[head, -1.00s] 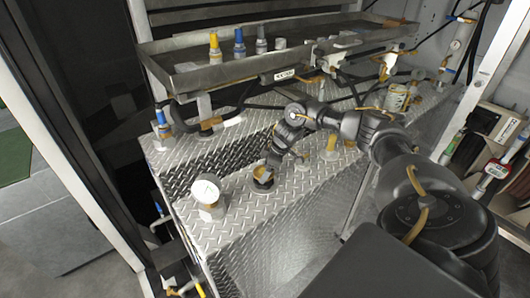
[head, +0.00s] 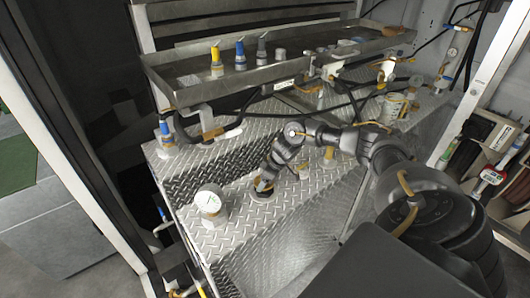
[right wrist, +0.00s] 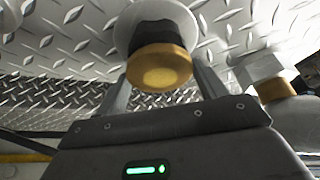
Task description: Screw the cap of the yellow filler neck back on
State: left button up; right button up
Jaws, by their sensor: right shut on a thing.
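My right gripper (head: 264,187) is low over the tread-plate deck, at a dark round fitting (head: 262,195). In the right wrist view a round yellow-brown cap (right wrist: 158,70) sits between my two fingers, and my right gripper (right wrist: 160,88) is shut on it. Directly behind the cap are a black ribbed neck (right wrist: 160,38) and a pale round flange (right wrist: 135,22). The cap looks in line with the neck; I cannot tell whether its threads are engaged. My own gripper and wrist partly hide the cap in the head view. My left gripper is not in view.
A white-topped gauge (head: 210,202) stands left of my right gripper. Another yellowish neck (head: 329,154) stands to the right, behind my arm. A metal tray (head: 200,88) with several nozzle-topped bottles runs along the back. The deck's front is clear.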

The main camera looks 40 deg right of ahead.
jog(key=shift+a+r+m+p, duration=0.1)
jog(key=shift+r+m+p, duration=0.15)
jog(key=shift+m+p, duration=0.6)
jog(key=shift+f+h+p, duration=0.2)
jog(key=shift+h+p, duration=0.1)
jog(key=shift+r+m+p, duration=0.2)
jog(key=shift+m+p, duration=0.35)
jog(key=shift+p, duration=0.35)
jog(key=m+h+p, duration=0.1)
jog(key=p, duration=0.1)
jog(key=shift+a+m+p, duration=0.1)
jog(key=shift+m+p, duration=0.2)
jog(key=shift+a+f+m+h, duration=0.15)
jog(key=shift+m+h, duration=0.15)
jog(key=shift+m, duration=0.3)
jog(key=shift+f+m, duration=0.1)
jog(key=shift+m, duration=0.4)
jog(key=shift+h, duration=0.3)
